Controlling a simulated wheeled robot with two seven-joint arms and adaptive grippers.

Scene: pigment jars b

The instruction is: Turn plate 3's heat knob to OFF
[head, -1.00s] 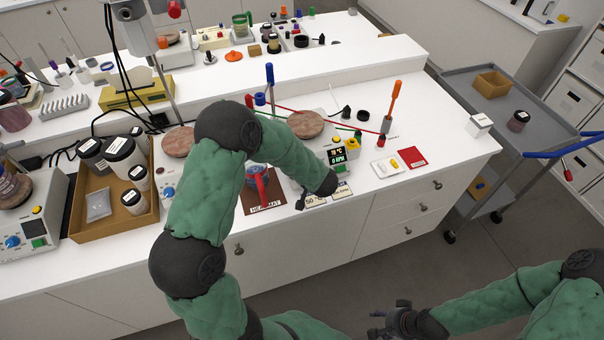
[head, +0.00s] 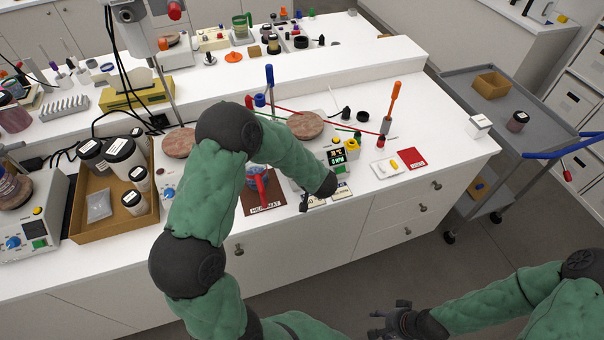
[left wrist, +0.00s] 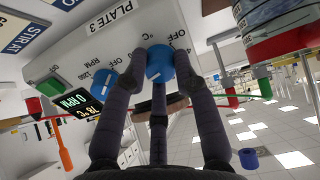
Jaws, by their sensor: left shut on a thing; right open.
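Plate 3 is a white hotplate unit with a round reddish-brown top (head: 305,125) in the head view. In the left wrist view its panel (left wrist: 75,50) carries the label PLATE 3, and the lit display (left wrist: 75,103) reads 0 RPM. Its blue heat knob (left wrist: 160,63) sits beside the °C and OFF marks. My left gripper (left wrist: 160,72) is shut on this knob, its fingers around the sides. Its setting is not clear to me. In the head view my left forearm hides the knob. My right gripper (head: 390,318) is open and empty, low in front of the bench.
A second blue knob (left wrist: 104,85), with RPM marks, is close beside the left fingers. An orange-handled tool (head: 394,100) stands to the right. A cardboard tray (head: 80,215) holds jars at left.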

